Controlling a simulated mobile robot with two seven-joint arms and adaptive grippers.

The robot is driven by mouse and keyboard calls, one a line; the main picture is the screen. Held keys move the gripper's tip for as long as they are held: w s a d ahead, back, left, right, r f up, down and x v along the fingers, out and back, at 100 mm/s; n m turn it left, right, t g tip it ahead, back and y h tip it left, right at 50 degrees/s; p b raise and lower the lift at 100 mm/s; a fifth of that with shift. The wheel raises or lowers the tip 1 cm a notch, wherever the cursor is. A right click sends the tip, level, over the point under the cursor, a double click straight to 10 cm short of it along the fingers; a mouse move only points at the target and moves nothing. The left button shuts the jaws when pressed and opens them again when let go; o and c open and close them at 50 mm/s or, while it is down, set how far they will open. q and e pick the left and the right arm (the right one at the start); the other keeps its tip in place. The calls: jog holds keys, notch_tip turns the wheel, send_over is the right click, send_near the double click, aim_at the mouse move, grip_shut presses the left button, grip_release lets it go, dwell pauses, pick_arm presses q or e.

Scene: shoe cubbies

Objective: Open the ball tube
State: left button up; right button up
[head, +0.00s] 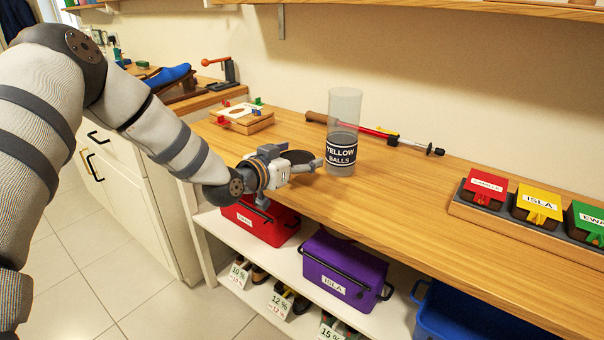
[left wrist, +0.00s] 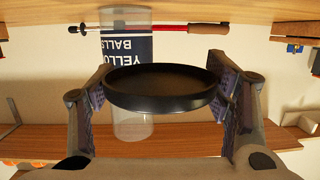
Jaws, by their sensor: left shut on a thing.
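The ball tube (head: 344,108) is a clear upright cylinder on the wooden counter, with a dark "YELLOW BALLS" label. It looks empty, and its top shows no cap. In the left wrist view the tube (left wrist: 133,122) appears upside down behind the lid. A round black lid (head: 297,156) is apart from the tube, just left of its label. My left gripper (head: 303,165) is shut on the lid; in the left wrist view its two fingers press the lid's rim (left wrist: 163,98) from both sides. My right gripper is not in view.
A red-handled rod (head: 380,131) lies behind the tube. A small wooden game (head: 242,115) sits at the left. Red (head: 486,187), yellow (head: 539,203) and green name boxes stand at the right.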

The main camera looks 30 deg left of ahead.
aim_at(298, 183)
pick_arm(q)
jog(key=shift+w+a+f+b, duration=0.15)
jog(key=shift+f+b, duration=0.4)
jog(key=shift+f, duration=1.8)
jog(key=o, duration=1.3)
jog(key=shift+c, duration=0.2)
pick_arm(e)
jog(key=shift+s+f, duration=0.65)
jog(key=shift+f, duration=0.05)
pick_arm(q)
jog(key=shift+r, duration=0.15)
